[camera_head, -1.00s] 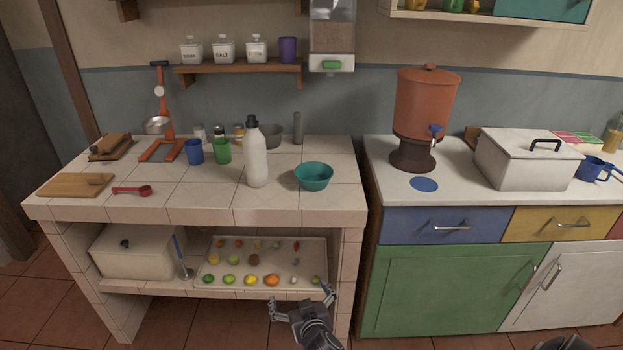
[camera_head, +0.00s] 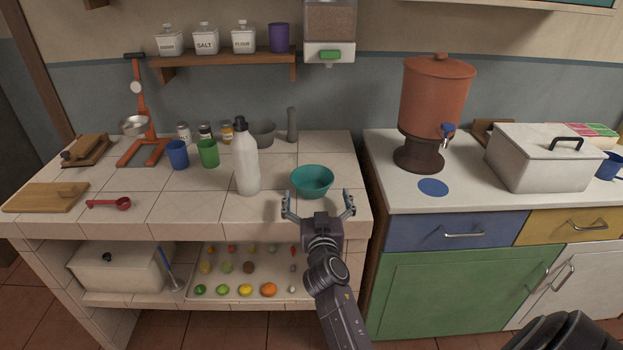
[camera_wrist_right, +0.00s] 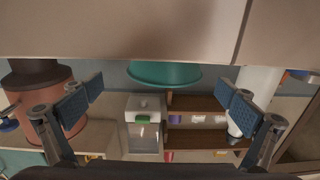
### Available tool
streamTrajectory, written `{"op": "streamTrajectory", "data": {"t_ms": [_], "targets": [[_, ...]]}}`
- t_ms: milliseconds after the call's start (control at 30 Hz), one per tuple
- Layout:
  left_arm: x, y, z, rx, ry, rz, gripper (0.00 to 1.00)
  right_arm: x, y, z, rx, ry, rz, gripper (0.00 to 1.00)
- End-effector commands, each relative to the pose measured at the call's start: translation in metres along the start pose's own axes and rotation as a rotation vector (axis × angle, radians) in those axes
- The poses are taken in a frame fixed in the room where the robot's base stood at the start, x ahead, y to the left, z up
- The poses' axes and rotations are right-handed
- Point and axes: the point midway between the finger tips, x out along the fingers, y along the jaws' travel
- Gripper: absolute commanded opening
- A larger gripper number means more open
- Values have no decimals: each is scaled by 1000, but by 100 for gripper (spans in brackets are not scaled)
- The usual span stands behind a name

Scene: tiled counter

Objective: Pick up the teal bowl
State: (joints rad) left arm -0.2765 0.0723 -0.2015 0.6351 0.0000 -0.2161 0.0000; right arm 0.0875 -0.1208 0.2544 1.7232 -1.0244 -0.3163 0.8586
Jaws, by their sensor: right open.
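The teal bowl (camera_head: 312,181) stands upright on the tiled counter near its front right corner. My right gripper (camera_head: 319,203) is open and empty, just in front of the bowl at the counter's front edge, and does not hold it. In the right wrist view the open fingers (camera_wrist_right: 160,104) show at both sides, and the bowl (camera_wrist_right: 164,74) appears upside down between and beyond them. My left gripper is not in view.
A white bottle (camera_head: 246,160) stands just left of the bowl. A blue cup (camera_head: 177,155) and a green cup (camera_head: 208,153) are farther left. A grey mortar (camera_head: 263,133) is behind. The tiled counter (camera_head: 214,220) has bare tiles left of the bottle.

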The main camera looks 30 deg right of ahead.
Motion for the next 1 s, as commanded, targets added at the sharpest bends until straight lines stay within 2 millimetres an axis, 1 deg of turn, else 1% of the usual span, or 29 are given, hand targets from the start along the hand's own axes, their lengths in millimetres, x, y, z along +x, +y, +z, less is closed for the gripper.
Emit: {"op": "streamTrajectory", "data": {"t_ms": [67,133,300,433,567,633,800,933,1000], "targets": [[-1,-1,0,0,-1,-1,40,8,-1,-1,-2,1,0,100],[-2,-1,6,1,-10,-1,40,16,-1,-1,-2,2,-1,100],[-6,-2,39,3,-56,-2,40,32,-3,0,-1,1,-1,100],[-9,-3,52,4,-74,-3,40,49,-6,1,-2,0,0,100],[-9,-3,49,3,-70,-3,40,66,-7,2,-2,1,0,100],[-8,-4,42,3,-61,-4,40,71,-7,2,-2,0,0,100],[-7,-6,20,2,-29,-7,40,75,-7,3,-1,0,0,100],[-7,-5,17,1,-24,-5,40,75,-7,3,-1,0,0,100],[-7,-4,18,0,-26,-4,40,75,-7,3,-1,0,0,92]]}}
